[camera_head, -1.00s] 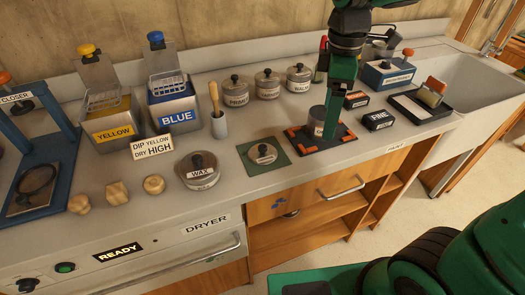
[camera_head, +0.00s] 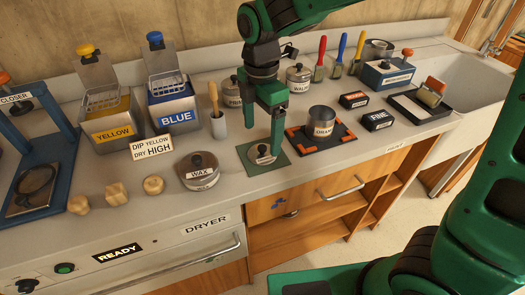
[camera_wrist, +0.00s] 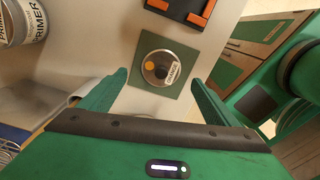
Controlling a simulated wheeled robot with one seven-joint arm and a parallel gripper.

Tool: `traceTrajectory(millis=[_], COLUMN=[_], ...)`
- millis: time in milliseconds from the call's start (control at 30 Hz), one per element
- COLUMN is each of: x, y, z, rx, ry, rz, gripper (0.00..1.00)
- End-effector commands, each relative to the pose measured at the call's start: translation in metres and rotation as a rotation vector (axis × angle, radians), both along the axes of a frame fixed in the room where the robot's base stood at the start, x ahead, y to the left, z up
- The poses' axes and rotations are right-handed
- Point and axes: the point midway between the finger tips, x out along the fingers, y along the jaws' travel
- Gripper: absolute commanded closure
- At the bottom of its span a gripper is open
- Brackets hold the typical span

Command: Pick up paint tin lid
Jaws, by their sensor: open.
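The paint tin lid (camera_head: 263,158) is a small round metal lid with a dark knob and a white label, lying flat on a green square mat (camera_head: 284,166) on the counter. In the wrist view, the lid (camera_wrist: 153,77) shows an orange dot and lies ahead, between the fingertips as seen from there. My gripper (camera_head: 262,140) is open and empty, pointing down above the lid, with one finger partly covering it in the head view. Its two fingers also show in the wrist view (camera_wrist: 160,82). The open orange tin (camera_head: 322,130) stands right of the mat.
The tin stands on a dark pad with orange corners (camera_head: 296,139). A wax tin (camera_head: 199,180) is left of the mat. Lidded tins, including walnut (camera_head: 298,80), stand behind. Small dark boxes (camera_head: 378,121) are at right. The counter's front edge is close to the mat.

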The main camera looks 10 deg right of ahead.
Motion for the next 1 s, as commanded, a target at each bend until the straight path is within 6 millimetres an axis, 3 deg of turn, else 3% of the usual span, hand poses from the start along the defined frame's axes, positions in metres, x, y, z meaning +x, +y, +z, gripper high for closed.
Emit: traceTrajectory(millis=[300, 633, 800, 1000], x=[-0.001, 0.000, 0.000, 0.000], y=[-0.002, -0.002, -0.002, -0.002], z=[-0.041, -0.047, -0.047, -0.047], rx=[-0.002, 0.000, 0.000, 0.000], ry=[0.002, 0.001, 0.001, 0.000], rz=[-0.001, -0.001, -0.001, -0.001], gripper=[0.17, 0.17, 0.57, 0.61])
